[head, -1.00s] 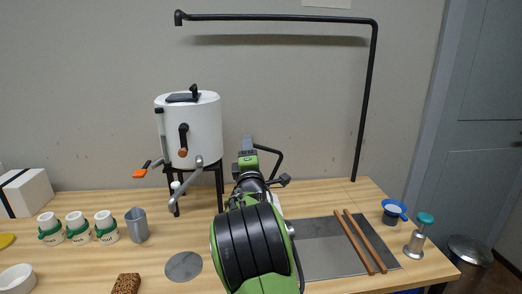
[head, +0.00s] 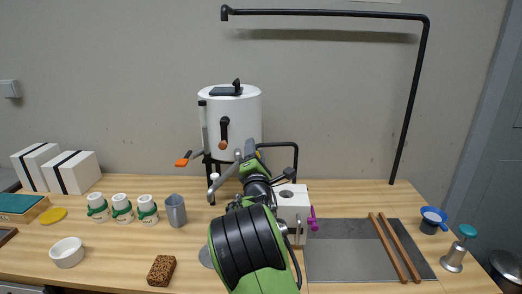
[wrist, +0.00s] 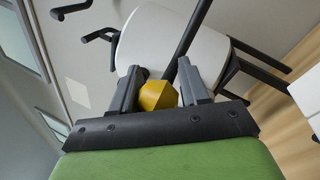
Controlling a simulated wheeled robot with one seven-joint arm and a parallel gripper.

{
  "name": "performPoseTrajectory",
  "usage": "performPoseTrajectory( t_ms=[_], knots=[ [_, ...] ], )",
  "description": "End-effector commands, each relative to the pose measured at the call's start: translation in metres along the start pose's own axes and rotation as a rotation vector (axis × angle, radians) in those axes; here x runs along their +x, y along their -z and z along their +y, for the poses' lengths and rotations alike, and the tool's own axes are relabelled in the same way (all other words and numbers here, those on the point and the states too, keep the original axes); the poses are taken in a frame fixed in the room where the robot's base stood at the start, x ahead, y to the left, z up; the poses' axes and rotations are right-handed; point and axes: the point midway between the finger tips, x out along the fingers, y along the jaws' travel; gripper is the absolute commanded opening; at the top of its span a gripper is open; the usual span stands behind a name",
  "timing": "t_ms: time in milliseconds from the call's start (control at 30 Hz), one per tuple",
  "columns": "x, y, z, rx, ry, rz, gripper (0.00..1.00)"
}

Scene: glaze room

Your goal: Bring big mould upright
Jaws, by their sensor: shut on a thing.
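My gripper (head: 250,150) is raised in front of the white tank. In the wrist view, its fingers (wrist: 158,92) are shut on a small yellow faceted piece (wrist: 157,96). White blocks with black bands (head: 76,172) stand at the back left of the table and look like moulds. Another white block (head: 294,203) with a purple clamp (head: 312,218) stands right of my arm, partly hidden by it. I cannot tell which is the big mould. My gripper is apart from these blocks.
The white tank (head: 240,108) stands on a black stand behind my gripper. A black pipe (head: 410,95) arches overhead. Several white bottles (head: 122,208), a grey cup (head: 175,210) and a brown sponge (head: 161,269) are left. Two wooden sticks (head: 394,248) lie on a grey board (head: 340,250).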

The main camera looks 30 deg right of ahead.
Motion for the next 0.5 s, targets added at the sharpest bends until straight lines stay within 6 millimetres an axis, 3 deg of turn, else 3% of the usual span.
performPoseTrajectory(
  t_ms=[33,500],
  knots=[
    [0.0011,0.0031,0.0080,0.005,-0.021,0.005,0.00],
    [0.0008,0.0078,0.0081,-0.007,-0.022,0.011,0.00]
  ],
)
